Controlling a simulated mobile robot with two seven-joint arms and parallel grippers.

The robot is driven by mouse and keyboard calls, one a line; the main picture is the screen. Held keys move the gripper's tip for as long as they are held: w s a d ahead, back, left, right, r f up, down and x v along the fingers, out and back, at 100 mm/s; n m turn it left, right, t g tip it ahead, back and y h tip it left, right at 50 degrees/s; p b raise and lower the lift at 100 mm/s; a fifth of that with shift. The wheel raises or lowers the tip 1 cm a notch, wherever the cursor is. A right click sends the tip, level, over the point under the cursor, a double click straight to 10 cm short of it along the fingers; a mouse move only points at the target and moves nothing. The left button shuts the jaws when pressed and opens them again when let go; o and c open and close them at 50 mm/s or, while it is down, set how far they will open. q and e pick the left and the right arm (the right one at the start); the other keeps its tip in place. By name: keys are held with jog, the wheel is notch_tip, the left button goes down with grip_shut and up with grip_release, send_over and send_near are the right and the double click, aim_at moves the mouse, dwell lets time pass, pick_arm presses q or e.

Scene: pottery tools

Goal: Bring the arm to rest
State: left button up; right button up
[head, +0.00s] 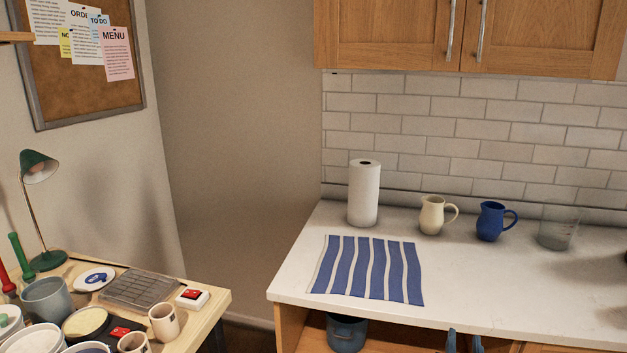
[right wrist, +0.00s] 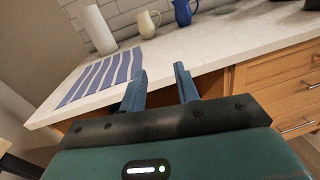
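My right gripper (head: 464,341) shows only as two blue fingertips at the bottom edge of the head view, in front of the counter. In the right wrist view my right gripper (right wrist: 159,78) has its two fingers apart, with nothing between them. It points toward the counter's front edge and touches nothing that I can see. My left gripper is in neither view.
The white counter (head: 500,290) holds a striped cloth (head: 368,270), paper roll (head: 364,194), cream jug (head: 432,215), blue jug (head: 491,221) and clear beaker (head: 558,228). A blue-grey pot (head: 346,332) is below. A crowded wooden table (head: 213,306) stands left.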

jog(key=s+a+f+m+g+y, duration=0.2)
jog(key=s+a+f+m+y, duration=0.1)
jog(key=s+f+m, duration=0.3)
jog(key=s+a+f+m+g+y, duration=0.2)
jog(key=s+a+f+m, duration=0.1)
jog(key=f+m, duration=0.4)
jog(key=s+a+f+m+g+y, duration=0.1)
jog(key=s+a+f+m+y, duration=0.1)
jog(key=s+m, duration=0.4)
jog(key=s+a+f+m+g+y, duration=0.1)
jog(key=s+a+f+m+y, duration=0.1)
jog(key=s+a+f+m, duration=0.2)
jog(key=s+m, duration=0.3)
jog(key=m, duration=0.2)
jog(key=shift+g, duration=0.3)
jog(key=shift+f, duration=0.1)
